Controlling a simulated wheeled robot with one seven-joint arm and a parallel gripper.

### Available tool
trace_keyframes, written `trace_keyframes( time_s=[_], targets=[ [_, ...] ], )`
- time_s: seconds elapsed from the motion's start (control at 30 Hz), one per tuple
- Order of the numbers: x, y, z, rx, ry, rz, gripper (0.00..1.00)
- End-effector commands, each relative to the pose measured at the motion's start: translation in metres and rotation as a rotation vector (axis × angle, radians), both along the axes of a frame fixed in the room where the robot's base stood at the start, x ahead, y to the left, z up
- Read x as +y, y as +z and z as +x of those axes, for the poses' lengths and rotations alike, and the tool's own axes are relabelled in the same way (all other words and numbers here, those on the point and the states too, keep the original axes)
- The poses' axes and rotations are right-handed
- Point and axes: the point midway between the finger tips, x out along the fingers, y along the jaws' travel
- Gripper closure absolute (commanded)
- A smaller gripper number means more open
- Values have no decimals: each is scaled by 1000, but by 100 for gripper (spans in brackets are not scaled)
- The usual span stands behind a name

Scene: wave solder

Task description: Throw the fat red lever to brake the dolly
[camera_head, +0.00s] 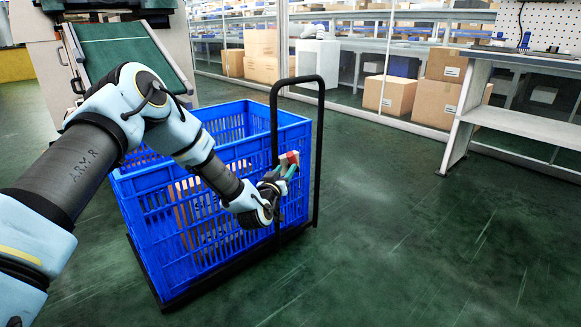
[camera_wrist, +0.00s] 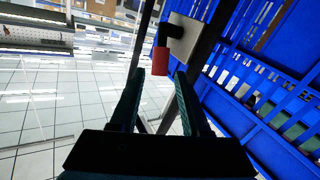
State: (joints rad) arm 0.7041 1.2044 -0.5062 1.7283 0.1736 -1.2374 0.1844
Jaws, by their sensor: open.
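The fat red lever (camera_head: 289,158) sits on the handle frame of the black dolly (camera_head: 319,140). In the wrist view the red lever (camera_wrist: 161,61) hangs from a black pivot on a pale plate (camera_wrist: 187,46) fixed by the dark upright. My gripper (camera_head: 288,174) is at the dolly's handle, close to the lever. In the wrist view my gripper (camera_wrist: 160,74) is open, with one dark finger on each side below the lever. The lever's end shows in line with the gap between the fingertips. I cannot tell whether they touch it.
A blue crate (camera_head: 150,190) stands on the dolly, with a brown box (camera_head: 190,208) inside. A grey bench (camera_head: 520,97) stands at right, shelves with cardboard boxes (camera_head: 433,102) behind. A machine with a green sloped panel (camera_head: 122,50) is at back left. The floor right of the dolly is clear.

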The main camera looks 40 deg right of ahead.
Motion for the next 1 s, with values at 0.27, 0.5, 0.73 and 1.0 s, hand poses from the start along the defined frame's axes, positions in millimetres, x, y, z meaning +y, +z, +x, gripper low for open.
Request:
trace_keyframes(
  time_s=[0.27,0.5,0.73,1.0],
  targets=[
    [-41,-2,22,0,1,-1,53],
    [-54,0,29,1,1,1,53],
    [-55,0,29,1,1,2,53],
    [-54,0,29,1,1,2,81]
  ],
)
